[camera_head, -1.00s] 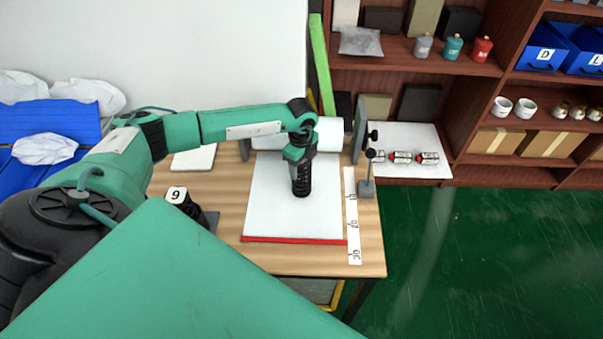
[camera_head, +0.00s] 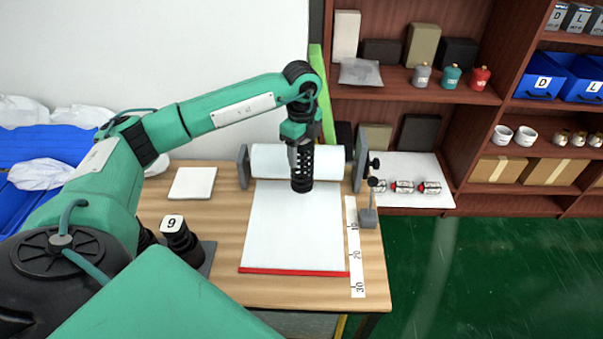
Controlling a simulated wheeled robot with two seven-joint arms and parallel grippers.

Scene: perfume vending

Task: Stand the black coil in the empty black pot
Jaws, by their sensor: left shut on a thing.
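My left gripper (camera_head: 301,142) is shut on the black coil (camera_head: 302,172), an upright black cylinder with rows of holes. The coil hangs in front of the white paper roll and over the top of the white sheet, apparently clear of it. Dark pot-like pieces (camera_head: 184,241) stand at the left of the wooden table, beside a white card marked 6 or 9 (camera_head: 172,223). My arm partly covers them, and I cannot tell which one is the empty black pot. My right gripper is not in view.
The white sheet (camera_head: 290,235) with a red front edge covers the middle of the wooden table (camera_head: 225,210). The paper roll (camera_head: 270,160) sits between grey uprights. A number strip (camera_head: 353,245) and a small grey stand (camera_head: 368,217) are at right. Shelves (camera_head: 400,95) are behind.

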